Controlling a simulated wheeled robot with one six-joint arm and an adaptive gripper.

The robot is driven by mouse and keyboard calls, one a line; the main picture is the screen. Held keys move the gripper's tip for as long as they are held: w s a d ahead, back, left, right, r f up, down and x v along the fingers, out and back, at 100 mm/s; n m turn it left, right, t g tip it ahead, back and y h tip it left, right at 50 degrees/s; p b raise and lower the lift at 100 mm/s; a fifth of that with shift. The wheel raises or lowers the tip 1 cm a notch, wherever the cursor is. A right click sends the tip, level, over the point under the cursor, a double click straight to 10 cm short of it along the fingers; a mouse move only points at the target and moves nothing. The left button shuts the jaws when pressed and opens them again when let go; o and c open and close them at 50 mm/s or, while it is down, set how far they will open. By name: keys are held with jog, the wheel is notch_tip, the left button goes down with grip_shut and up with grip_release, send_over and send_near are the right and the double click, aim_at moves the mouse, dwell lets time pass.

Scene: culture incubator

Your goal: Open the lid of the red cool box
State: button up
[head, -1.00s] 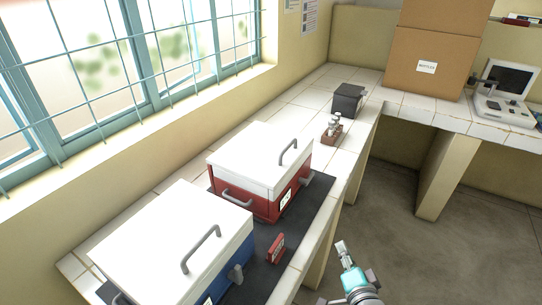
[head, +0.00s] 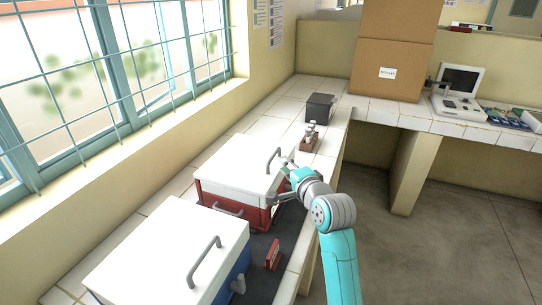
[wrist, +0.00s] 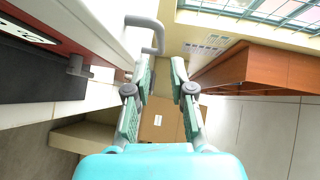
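The red cool box (head: 240,210) stands on the bench in the head view, behind a blue one. Its white lid (head: 236,165) lies shut on top, with a grey bar handle (head: 274,158) at its right end. My gripper (head: 287,185) is at the lid's right edge, close to the handle, and partly hides that corner. In the wrist view, the lid (wrist: 95,22) and its handle (wrist: 154,38) are left of my fingers. The two fingers (wrist: 162,75) are apart with nothing between them. I cannot tell whether the left finger touches the handle.
The blue cool box (head: 236,268) with its white lid stands nearer. A small red object (head: 272,255) lies on the dark mat (head: 258,248). A dark box (head: 320,107) and a small rack (head: 309,140) stand beyond. The floor at right is open.

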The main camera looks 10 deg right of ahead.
aim_at(274, 153)
jog(key=x, duration=0.9)
grip_shut()
